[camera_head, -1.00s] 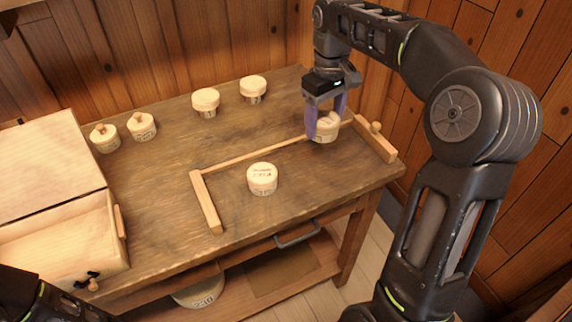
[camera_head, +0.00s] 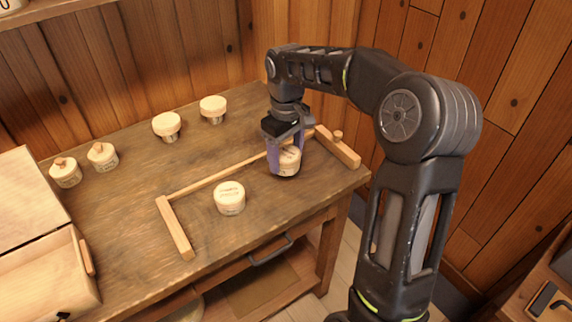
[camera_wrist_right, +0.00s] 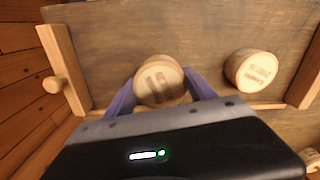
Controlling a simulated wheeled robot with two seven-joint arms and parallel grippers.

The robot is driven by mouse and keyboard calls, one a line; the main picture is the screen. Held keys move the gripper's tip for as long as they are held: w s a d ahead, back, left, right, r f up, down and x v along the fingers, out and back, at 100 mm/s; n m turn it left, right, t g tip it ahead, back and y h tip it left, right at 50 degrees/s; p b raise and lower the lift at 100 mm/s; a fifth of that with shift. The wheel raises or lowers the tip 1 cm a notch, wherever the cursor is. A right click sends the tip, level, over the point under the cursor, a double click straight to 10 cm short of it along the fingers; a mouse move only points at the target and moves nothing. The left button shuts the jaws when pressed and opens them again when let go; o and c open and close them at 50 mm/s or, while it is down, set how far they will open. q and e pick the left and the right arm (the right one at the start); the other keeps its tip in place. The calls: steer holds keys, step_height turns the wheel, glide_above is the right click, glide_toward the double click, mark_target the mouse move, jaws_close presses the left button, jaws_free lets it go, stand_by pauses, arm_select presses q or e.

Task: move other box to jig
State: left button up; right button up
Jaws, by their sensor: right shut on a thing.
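My right gripper (camera_head: 284,158) is shut on a round light-wood box (camera_head: 288,162), with its purple fingers on either side of it. The held box is at the right part of the wooden jig (camera_head: 218,178), close to the back rail. In the right wrist view the held box (camera_wrist_right: 160,82) sits between the fingers, its lid marked with dark print. Another round box (camera_head: 229,198) stands inside the jig to the left, apart from the held one; it also shows in the right wrist view (camera_wrist_right: 250,70). My left gripper is not in view.
Two round lidded boxes, one (camera_head: 166,125) beside the other (camera_head: 213,108), stand at the back of the table (camera_head: 120,215). Two knobbed boxes (camera_head: 65,172) stand at the left. An open wooden case (camera_head: 45,275) lies at the left edge. The jig's right end piece (camera_head: 338,148) has a peg.

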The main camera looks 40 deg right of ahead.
mark_target(286, 165)
steer(key=shift+f, duration=1.8)
steer(key=shift+f, duration=0.2)
steer(key=o, duration=1.3)
steer(key=shift+r, duration=0.2)
step_height(286, 165, up, 12)
steer(key=shift+r+p, duration=0.1)
steer(key=shift+p, duration=0.5)
